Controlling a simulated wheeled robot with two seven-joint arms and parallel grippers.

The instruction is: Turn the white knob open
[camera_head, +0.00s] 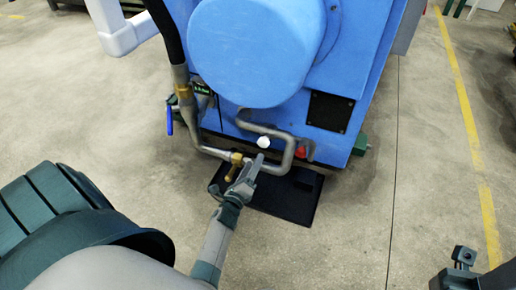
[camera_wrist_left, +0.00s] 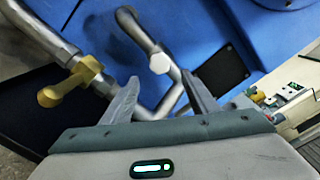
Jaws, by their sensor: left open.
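The white knob (camera_head: 263,142) is a small pale cap at the pipework on the front of the blue machine. In the left wrist view the white knob (camera_wrist_left: 160,63) has a faceted face and sits on the end of a grey pipe or stem. My left gripper (camera_head: 257,160) is just below the knob in the head view. In the wrist view its two grey fingers (camera_wrist_left: 160,82) are spread apart, with the knob showing between and just beyond their tips. Nothing is held. I cannot tell whether a finger touches the knob.
A brass valve (camera_head: 235,166) on the grey pipe is close beside the left gripper; it also shows in the wrist view (camera_wrist_left: 70,84). A blue-handled valve (camera_head: 169,120) and a red part (camera_head: 301,152) are nearby. A black mat (camera_head: 285,203) lies below. Open floor surrounds the machine.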

